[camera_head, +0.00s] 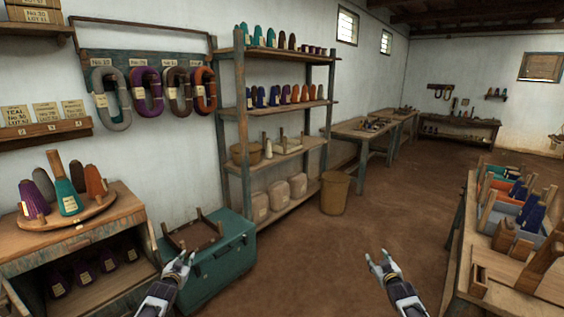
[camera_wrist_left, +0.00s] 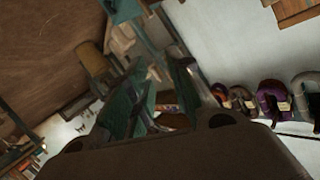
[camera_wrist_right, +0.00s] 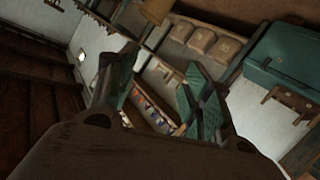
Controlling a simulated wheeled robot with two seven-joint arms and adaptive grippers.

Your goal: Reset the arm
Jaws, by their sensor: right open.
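My left gripper (camera_head: 180,266) is at the lower left of the head view, raised in front of the teal chest. Its fingers stand apart with nothing between them, and they also show apart in the left wrist view (camera_wrist_left: 158,100). My right gripper (camera_head: 381,262) is at the lower middle right, over the open brown floor. Its fingers are apart and empty, as in the right wrist view (camera_wrist_right: 160,95). Both grippers point up and touch nothing that I can see.
A teal chest (camera_head: 232,262) with a wooden frame on top stands beyond my left gripper. A wooden cabinet (camera_head: 100,260) with yarn cones is at left. A shelf rack (camera_head: 243,150) and basket (camera_head: 335,192) stand behind. A workbench (camera_head: 462,250) is at right. The middle floor is clear.

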